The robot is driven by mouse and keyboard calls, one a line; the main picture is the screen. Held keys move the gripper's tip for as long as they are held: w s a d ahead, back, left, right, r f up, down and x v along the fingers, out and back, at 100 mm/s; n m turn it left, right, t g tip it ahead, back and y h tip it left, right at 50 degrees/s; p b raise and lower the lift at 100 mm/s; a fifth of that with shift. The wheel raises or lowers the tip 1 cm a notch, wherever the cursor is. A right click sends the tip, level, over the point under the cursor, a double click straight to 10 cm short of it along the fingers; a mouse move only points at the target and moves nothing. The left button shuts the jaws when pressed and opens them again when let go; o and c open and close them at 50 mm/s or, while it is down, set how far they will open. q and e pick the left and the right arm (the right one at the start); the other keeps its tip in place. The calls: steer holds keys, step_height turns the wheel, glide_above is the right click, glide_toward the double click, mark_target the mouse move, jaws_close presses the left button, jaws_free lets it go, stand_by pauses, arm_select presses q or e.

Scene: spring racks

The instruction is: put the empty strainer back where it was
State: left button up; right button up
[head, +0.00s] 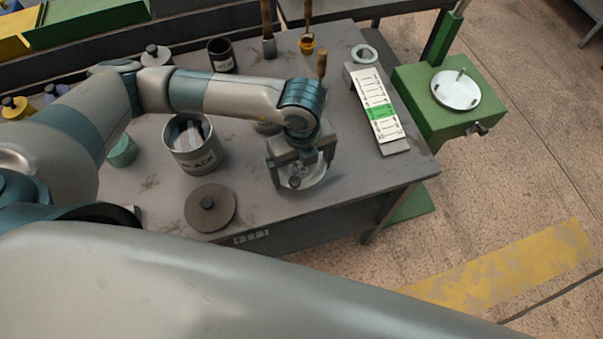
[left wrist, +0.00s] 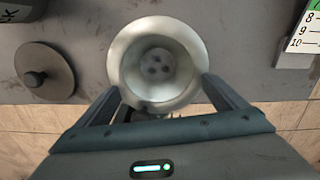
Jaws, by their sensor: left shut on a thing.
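The strainer is a pale round metal bowl with a wide rim and several small holes in its bottom. It shows from above in the left wrist view (left wrist: 128,68) and partly under my gripper in the head view (head: 312,180). My left gripper (head: 300,178) is shut on it, with a finger on either side of the rim in the left wrist view (left wrist: 163,90). The bowl looks empty. It is over the front part of the grey table; I cannot tell whether it touches the top. My right gripper is not in view.
An open tin (head: 196,162) with lettering stands left of the gripper, a round knobbed lid (head: 210,218) in front of it. A numbered card with a green band (head: 383,125) lies right, beside a green stand (head: 410,85). Brushes and a dark cup (head: 221,58) stand behind.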

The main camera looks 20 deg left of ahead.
mark_target(301, 176)
arm_select(q)
step_height(301, 176, down, 3)
steer(key=shift+r+p, duration=0.15)
steer(key=shift+p, duration=0.65)
steer(key=shift+f, duration=0.45)
steer(key=shift+f, duration=0.2)
steer(key=o, duration=0.9)
steer(key=shift+r, duration=0.1)
steer(key=shift+r, duration=0.15)
